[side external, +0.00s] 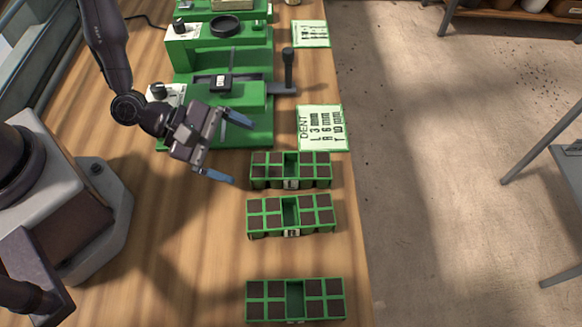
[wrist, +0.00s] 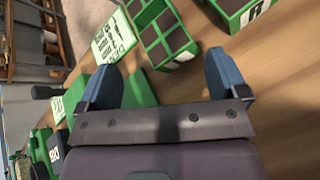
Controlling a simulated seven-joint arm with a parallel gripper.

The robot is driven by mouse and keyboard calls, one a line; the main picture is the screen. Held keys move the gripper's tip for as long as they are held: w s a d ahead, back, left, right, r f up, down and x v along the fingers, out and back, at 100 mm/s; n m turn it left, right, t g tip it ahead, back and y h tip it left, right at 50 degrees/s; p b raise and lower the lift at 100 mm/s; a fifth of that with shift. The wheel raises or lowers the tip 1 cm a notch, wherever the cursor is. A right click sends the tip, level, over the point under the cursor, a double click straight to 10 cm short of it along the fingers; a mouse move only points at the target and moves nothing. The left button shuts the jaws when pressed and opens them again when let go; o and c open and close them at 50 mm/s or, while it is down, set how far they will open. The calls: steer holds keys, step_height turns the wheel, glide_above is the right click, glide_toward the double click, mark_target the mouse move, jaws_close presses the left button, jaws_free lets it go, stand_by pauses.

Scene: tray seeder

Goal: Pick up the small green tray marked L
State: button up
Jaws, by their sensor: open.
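Three small green trays with dark soil cells stand along the table's right side in the side view: a far one (side external: 291,170), a middle one (side external: 291,215) and a near one (side external: 295,300). Their front labels are too small to read there. In the wrist view, one tray (wrist: 160,38) lies just beyond the fingertips, its label unreadable. Another tray (wrist: 232,6) to its right shows an R. I cannot tell which tray is marked L. My gripper (side external: 230,148) is open and empty, left of the far tray, with blue fingers pointing toward it; it also shows in the wrist view (wrist: 162,72).
A green machine (side external: 225,125) with a black lever stands behind the far tray. A card headed DENT (side external: 323,128) lies at the table's right edge, beside the machine, and another card (side external: 311,34) lies farther back. Bare wooden table (side external: 200,270) lies left of the trays.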

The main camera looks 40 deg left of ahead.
mark_target(272, 165)
steer(key=n, duration=0.1)
steer(key=n+t, duration=0.1)
steer(key=n, duration=0.1)
steer(key=s+n, duration=0.1)
steer(key=shift+f, duration=0.4)
steer(key=n+t, duration=0.1)
steer(key=n, duration=0.1)
steer(key=shift+d+n, duration=0.1)
steer(key=shift+n, duration=0.2)
steer(key=shift+h, duration=0.3)
steer(key=x, duration=0.7)
steer(key=shift+w+d+f, duration=0.1)
steer(key=shift+w+f, duration=0.05)
steer(key=c, duration=1.2)
steer(key=shift+o, duration=0.2)
